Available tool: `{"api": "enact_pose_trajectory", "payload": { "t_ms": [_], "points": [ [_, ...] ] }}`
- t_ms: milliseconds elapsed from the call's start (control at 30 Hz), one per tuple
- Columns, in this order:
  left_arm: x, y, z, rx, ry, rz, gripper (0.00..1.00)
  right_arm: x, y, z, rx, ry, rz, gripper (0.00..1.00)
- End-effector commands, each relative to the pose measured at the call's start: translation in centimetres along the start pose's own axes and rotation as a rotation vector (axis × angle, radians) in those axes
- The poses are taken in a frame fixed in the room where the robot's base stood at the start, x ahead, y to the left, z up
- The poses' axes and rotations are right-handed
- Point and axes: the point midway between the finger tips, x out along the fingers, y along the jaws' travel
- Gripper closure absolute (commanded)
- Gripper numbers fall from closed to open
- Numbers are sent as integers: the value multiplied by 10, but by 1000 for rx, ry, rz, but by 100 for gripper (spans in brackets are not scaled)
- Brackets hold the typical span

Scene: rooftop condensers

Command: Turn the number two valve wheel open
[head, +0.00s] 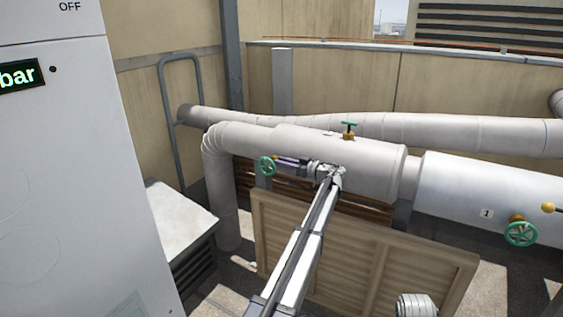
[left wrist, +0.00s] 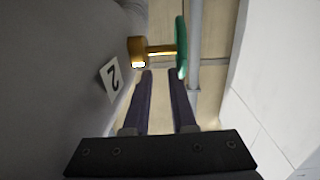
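The number two valve has a green wheel (head: 266,166) at the left end of the large white pipe section. In the left wrist view its wheel (left wrist: 181,46) is seen edge-on, on a brass stem and body (left wrist: 138,50) beside a plate marked 2 (left wrist: 111,79). My left gripper (head: 280,160) reaches in from the right of the wheel, level with it. In the left wrist view its two fingers (left wrist: 162,72) are parted with a clear gap. Their tips point at the stem and wheel and look just short of them.
A valve with a green wheel (head: 520,234) and plate 1 (head: 486,213) is at right. Another small green handle (head: 348,125) tops the pipe (head: 390,165). A slatted wooden panel (head: 360,265) stands below; a white cabinet (head: 80,170) fills the left.

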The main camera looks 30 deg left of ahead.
Motion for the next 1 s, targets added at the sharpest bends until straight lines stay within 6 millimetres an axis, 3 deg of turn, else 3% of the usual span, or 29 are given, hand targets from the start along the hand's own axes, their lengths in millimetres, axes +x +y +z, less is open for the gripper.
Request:
{"api": "enact_pose_trajectory", "payload": {
  "t_ms": [1000],
  "points": [
    [-69,2,2,-1,-2,-4,52,-1,0,0,0,0,0,50]
  ]
}}
